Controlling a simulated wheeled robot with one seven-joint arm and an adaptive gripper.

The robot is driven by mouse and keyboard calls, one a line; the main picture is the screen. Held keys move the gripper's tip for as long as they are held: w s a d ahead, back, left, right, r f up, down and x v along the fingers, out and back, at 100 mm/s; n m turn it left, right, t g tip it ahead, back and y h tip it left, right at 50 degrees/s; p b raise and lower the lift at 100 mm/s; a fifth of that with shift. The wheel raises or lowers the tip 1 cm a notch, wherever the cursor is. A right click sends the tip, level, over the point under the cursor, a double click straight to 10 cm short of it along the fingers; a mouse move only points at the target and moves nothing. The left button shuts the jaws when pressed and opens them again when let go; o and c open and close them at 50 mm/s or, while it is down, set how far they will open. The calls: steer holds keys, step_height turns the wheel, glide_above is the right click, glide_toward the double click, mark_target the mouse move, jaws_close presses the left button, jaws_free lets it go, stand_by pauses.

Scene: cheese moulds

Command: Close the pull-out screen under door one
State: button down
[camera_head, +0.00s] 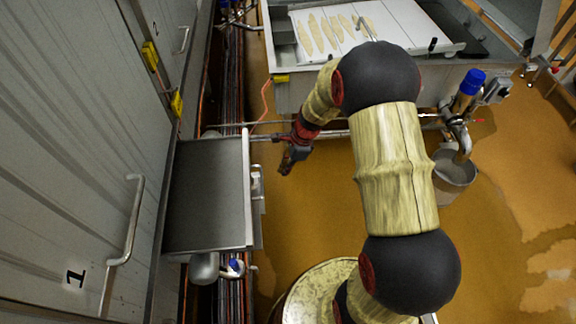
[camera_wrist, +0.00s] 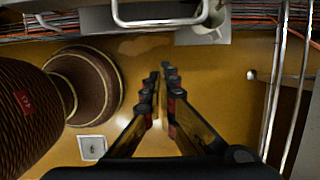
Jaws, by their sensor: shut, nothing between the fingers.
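The pull-out screen (camera_head: 205,195) is a flat grey tray sticking out from below door one (camera_head: 70,190), the grey panel door marked 1. Its upright front edge and small handle (camera_head: 257,184) face right, toward my gripper (camera_head: 288,163). My gripper is shut and empty, a short way to the right of the screen's front and apart from it. In the wrist view my fingers (camera_wrist: 160,80) point over the floor, and a pale metal handle (camera_wrist: 160,14) shows at the top edge, beyond the fingertips.
A vat with a white board (camera_head: 375,30) stands at the back. A grey bucket (camera_head: 453,175) stands below a blue-capped valve (camera_head: 468,88) at right. Pipes and cables run along the wall beneath the screen. The brown floor (camera_head: 310,215) in front of the screen is clear.

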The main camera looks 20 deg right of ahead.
mark_target(184, 192)
steer(key=w+a+f+b, duration=0.1)
steer(key=a+f+b, duration=0.1)
steer(key=a+f, duration=0.2)
steer(key=shift+w+a, duration=0.2)
steer(key=shift+a, duration=0.15)
steer(key=shift+a, duration=0.1)
steer(key=w+a+p, duration=0.3)
steer(key=a+p, duration=0.1)
steer(key=a, duration=0.6)
steer(key=w+a+p, duration=0.3)
steer(key=a+p, duration=0.2)
steer(key=a, duration=0.5)
steer(key=w+a+p, duration=0.3)
steer(key=a+p, duration=0.1)
steer(key=a, duration=0.6)
steer(key=shift+w+a+f, duration=0.1)
steer(key=shift+w+a, duration=0.1)
steer(key=shift+w, duration=0.2)
